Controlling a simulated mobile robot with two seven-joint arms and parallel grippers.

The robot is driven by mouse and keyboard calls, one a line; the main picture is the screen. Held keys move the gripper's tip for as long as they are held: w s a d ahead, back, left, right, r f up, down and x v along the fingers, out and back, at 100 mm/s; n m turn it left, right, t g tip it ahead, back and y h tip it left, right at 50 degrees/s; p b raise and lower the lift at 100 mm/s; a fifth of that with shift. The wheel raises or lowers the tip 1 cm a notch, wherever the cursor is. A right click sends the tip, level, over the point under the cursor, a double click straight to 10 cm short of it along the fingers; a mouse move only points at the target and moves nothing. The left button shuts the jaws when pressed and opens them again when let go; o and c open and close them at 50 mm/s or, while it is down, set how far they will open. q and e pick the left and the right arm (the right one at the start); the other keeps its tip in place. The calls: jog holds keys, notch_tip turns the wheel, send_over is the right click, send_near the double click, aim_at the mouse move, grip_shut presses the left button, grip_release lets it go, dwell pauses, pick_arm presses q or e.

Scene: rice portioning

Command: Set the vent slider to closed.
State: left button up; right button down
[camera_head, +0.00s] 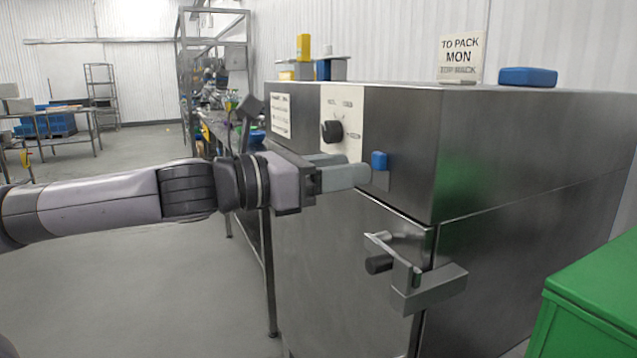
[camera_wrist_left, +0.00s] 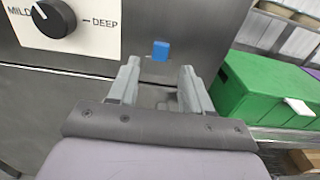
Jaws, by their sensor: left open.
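The vent slider appears to be the small blue knob (camera_head: 379,160) on the front of the steel cabinet (camera_head: 400,130), near its right edge. A grey plate shows just under the knob. In the left wrist view the blue knob (camera_wrist_left: 160,50) sits just beyond my fingertips, roughly centred between them. My left gripper (camera_head: 355,172) reaches in from the left, open and empty, with its fingers pointing at the cabinet front. It also shows in the left wrist view (camera_wrist_left: 159,70). The knob looks apart from both fingers. No slider markings are readable. My right gripper is not in view.
A black dial (camera_head: 332,131) on a white panel is left of the knob. A door latch (camera_head: 415,272) sticks out below my gripper. A green box (camera_head: 590,305) stands at the right. A blue block (camera_head: 527,77) and a sign (camera_head: 460,57) are on top.

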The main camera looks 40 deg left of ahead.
pick_arm(q)
jog(key=shift+b+v, duration=0.8)
jog(key=shift+v, duration=0.8)
jog(key=shift+s+f, duration=0.1)
jog(key=shift+s, duration=0.05)
